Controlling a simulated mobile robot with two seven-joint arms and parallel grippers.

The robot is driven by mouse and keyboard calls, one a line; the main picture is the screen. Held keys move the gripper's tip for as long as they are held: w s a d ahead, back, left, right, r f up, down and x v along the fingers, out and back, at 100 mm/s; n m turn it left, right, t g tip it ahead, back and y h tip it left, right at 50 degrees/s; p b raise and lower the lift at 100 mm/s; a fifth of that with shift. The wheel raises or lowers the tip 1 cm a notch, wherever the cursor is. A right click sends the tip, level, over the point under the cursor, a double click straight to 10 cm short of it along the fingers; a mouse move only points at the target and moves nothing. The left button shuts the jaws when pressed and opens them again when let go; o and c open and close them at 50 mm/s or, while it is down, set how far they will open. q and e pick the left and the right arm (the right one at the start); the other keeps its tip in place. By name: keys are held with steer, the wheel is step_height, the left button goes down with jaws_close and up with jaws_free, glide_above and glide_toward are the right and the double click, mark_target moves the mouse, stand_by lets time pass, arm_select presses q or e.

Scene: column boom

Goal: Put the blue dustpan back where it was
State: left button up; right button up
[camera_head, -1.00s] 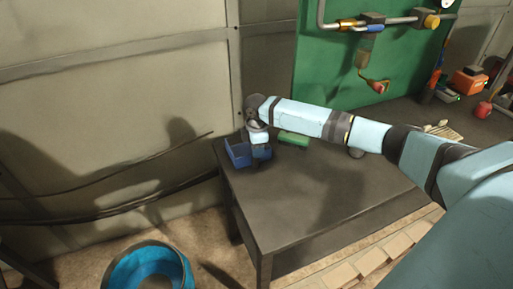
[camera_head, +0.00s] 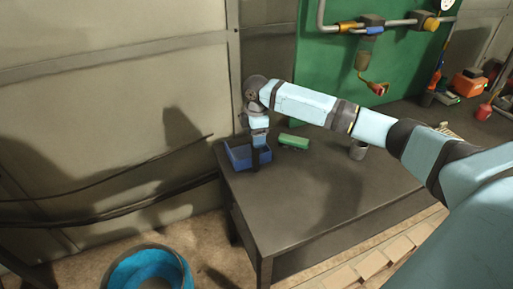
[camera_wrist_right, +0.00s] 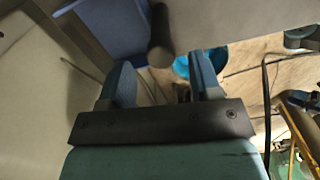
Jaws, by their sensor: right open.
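The blue dustpan (camera_head: 236,156) rests on the dark table at its far left corner, by the wall. My right gripper (camera_head: 259,141) hangs down over the dustpan's right side and hides part of it. In the right wrist view my right gripper (camera_wrist_right: 160,72) is open, with two blue fingers apart and nothing seen clasped between them. The blue dustpan (camera_wrist_right: 112,28) shows beyond the fingers at the upper left. A dark rounded piece beside it may be its handle. I cannot tell whether a finger touches the dustpan. My left gripper is not in view.
A green block (camera_head: 294,141) lies just right of the dustpan on the table (camera_head: 310,195). A grey cup (camera_head: 358,150) stands farther right. The table's middle is clear. A blue bucket (camera_head: 150,268) stands on the floor. Pipes and a green panel (camera_head: 330,80) are behind.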

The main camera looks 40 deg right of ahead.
step_height(320, 180, up, 6)
steer(key=shift+f, duration=0.2)
stand_by(0.5)
